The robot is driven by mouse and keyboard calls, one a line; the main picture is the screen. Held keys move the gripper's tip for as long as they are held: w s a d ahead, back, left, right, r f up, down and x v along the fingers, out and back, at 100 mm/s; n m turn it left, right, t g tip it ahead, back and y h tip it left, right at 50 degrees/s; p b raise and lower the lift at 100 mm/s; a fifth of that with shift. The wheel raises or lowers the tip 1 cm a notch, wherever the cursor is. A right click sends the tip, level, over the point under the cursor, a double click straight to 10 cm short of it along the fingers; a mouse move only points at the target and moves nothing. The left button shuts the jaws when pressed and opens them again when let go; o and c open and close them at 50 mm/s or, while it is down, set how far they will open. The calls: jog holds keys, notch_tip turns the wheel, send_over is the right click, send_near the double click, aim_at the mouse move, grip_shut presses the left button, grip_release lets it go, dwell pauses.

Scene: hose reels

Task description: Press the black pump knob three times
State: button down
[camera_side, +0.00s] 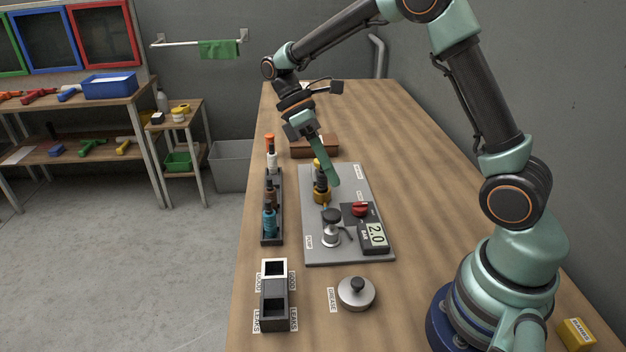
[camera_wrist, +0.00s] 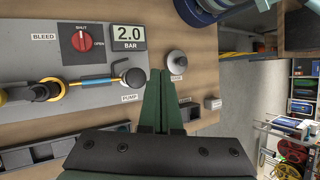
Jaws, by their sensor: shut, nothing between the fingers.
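The pump (camera_side: 331,229) stands on the grey plate (camera_side: 380,245) with its black knob (camera_side: 332,214) on top. In the wrist view the black knob (camera_wrist: 137,78) is beside the PUMP label, left of my fingertips. My gripper (camera_side: 334,180) is shut and empty, its green fingers pointing down. In the side view its tips are higher in the picture than the knob, by the brass-and-black fitting (camera_side: 321,190), and apart from the knob. The fingers also show in the wrist view (camera_wrist: 161,74). The gauge (camera_side: 375,235) reads 2.0 BAR.
A red bleed knob (camera_side: 360,209) sits beside the gauge. A rack of bottles (camera_side: 270,238) stands left of the plate. A dark two-slot box (camera_side: 274,310) and a round grease tin (camera_side: 356,294) are at the near end. A brown block (camera_side: 318,146) lies behind.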

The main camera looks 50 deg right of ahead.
aim_at(332, 214)
jog(key=shift+f, duration=2.7)
jog(key=shift+f, duration=0.1)
jog(key=shift+f, duration=0.35)
jog(key=shift+f, duration=1.25)
dwell(1.2)
dwell(0.3)
jog(key=shift+r, duration=1.7)
jog(key=shift+r, duration=2.5)
